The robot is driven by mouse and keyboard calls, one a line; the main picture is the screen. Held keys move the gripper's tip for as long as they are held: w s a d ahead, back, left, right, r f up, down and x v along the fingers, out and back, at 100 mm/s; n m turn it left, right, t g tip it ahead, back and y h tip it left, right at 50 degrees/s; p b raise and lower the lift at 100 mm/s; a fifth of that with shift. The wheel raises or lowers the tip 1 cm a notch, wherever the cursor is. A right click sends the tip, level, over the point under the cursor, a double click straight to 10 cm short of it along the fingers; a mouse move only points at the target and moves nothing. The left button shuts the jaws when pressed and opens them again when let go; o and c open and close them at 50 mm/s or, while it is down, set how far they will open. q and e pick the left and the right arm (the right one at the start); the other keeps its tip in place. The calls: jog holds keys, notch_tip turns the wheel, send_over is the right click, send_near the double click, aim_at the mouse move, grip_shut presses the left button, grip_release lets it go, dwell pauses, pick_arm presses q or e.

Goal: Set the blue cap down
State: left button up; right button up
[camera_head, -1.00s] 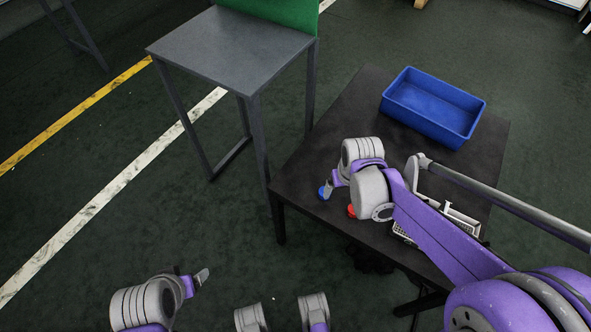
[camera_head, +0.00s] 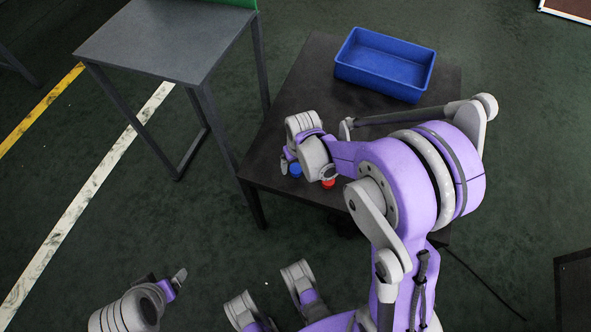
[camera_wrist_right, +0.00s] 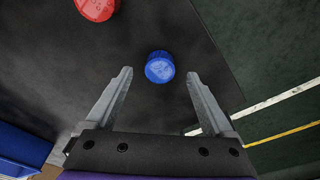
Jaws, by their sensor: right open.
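The blue cap (camera_head: 295,170) rests on the dark table (camera_head: 318,75) near its left edge. In the right wrist view the blue cap (camera_wrist_right: 160,67) sits between and slightly beyond the fingertips of my right gripper (camera_wrist_right: 160,75), touching neither finger. In the head view my right gripper (camera_head: 288,164) is at the cap, partly hidden by its own wrist. It is open and empty. My left gripper (camera_head: 180,278) is at the lower left, over the floor, away from the table; its jaw opening is unclear.
A red cap (camera_head: 328,183) lies close to the blue one; it also shows in the right wrist view (camera_wrist_right: 97,8). A blue bin (camera_head: 385,66) stands at the table's back. A grey table (camera_head: 165,40) stands to the left. My right arm hides the table's front right.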

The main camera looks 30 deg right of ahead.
jog(key=shift+w+f, duration=0.2)
jog(key=shift+f, duration=0.95)
jog(key=shift+r, duration=0.1)
grip_shut()
